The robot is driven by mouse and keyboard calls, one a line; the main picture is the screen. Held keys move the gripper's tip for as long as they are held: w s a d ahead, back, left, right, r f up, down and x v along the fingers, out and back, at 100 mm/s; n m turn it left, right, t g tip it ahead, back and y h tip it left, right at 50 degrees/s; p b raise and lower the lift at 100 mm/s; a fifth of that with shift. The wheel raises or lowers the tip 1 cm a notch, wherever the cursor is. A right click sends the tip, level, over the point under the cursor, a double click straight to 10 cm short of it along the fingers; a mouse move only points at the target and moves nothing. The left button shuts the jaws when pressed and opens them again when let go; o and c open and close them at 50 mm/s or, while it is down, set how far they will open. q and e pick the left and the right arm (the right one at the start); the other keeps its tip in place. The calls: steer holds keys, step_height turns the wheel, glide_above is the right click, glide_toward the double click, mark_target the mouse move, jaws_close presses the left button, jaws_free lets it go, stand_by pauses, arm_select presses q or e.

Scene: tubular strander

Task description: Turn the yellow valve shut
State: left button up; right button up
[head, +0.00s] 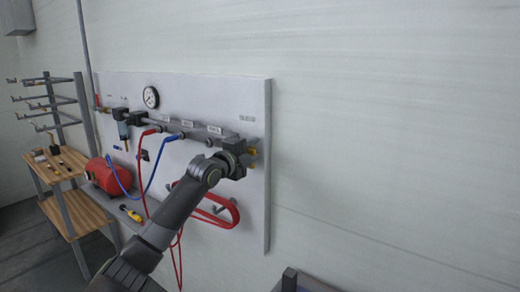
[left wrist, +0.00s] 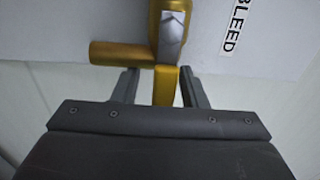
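The yellow valve (head: 253,152) is at the right end of the pipe on the wall panel, mostly hidden behind my left gripper (head: 246,157) in the head view. In the left wrist view the valve body (left wrist: 118,53) is yellow, with a grey metal piece on it, beside a "BLEED" label. Its yellow handle (left wrist: 165,86) extends between the two fingers of my left gripper (left wrist: 160,88). My right gripper is not in view.
The white panel (head: 225,90) carries a round gauge (head: 151,97), a pipe with red and blue hoses (head: 165,160), and a red hose loop (head: 233,212) just below my gripper. A red tank (head: 101,175) and wooden shelf (head: 75,160) stand left. Bare wall is right.

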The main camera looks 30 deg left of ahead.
arm_select(q)
steer(key=shift+w, duration=0.1)
steer(key=shift+s+a+r, duration=0.1)
steer(key=shift+s+r, duration=0.1)
steer(key=shift+s, duration=0.05)
steer(key=shift+c, duration=1)
jaws_close()
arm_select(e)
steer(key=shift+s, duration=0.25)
